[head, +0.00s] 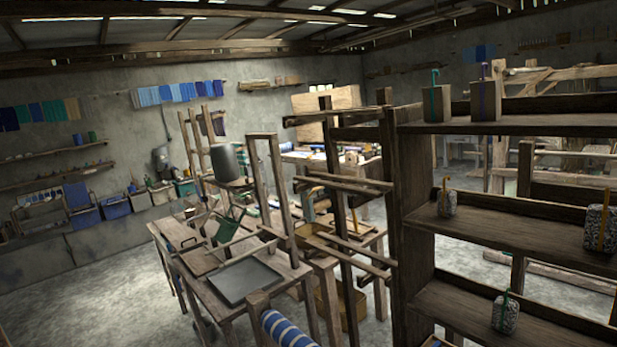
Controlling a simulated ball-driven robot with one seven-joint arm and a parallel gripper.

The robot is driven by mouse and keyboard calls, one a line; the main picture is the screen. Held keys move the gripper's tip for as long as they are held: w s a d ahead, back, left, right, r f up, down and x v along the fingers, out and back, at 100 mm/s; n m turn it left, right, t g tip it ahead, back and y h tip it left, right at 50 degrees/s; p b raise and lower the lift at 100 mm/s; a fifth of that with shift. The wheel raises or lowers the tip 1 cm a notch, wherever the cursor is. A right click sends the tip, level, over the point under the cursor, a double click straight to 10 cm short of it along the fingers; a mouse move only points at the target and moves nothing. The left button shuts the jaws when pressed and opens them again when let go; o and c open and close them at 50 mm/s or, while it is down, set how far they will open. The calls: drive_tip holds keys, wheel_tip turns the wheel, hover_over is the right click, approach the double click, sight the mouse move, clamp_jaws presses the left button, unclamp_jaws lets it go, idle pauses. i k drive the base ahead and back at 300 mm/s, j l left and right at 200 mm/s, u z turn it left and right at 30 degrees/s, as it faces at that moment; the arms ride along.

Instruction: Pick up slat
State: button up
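I cannot make out for certain which piece is the slat. Thin wooden bars (349,180) stick out to the left from the dark wooden frame in the middle of the head view. More long thin bars (330,250) run lower down, beside the worktable. Any of these could be the slat, or it could be hidden among the clutter. My gripper does not show in this view, so its distance to the bars cannot be seen.
A dark shelf unit (520,215) with small weights stands close on the right. A wooden worktable (205,290) bears a grey tray (245,281). A blue-striped roll (285,329) is at the bottom. Concrete floor (100,290) is clear at the left.

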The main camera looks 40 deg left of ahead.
sight(377, 110)
drive_tip(key=i+j+u, duration=0.2)
drive_tip(key=u, duration=0.25)
drive_tip(key=i+j+u, duration=0.25)
drive_tip(key=u, duration=0.2)
drive_tip(key=i+j+u, duration=0.15)
drive_tip(key=u, duration=0.3)
drive_tip(key=i+u, duration=0.35)
drive_tip(key=u, duration=0.15)
drive_tip(key=i+u, duration=0.4)
drive_tip(key=i, duration=0.55)
drive_tip(key=i+z, duration=0.45)
drive_tip(key=z, duration=0.3)
drive_tip(key=i+z, duration=0.35)
drive_tip(key=k+j, duration=0.05)
drive_tip(key=k, duration=0.05)
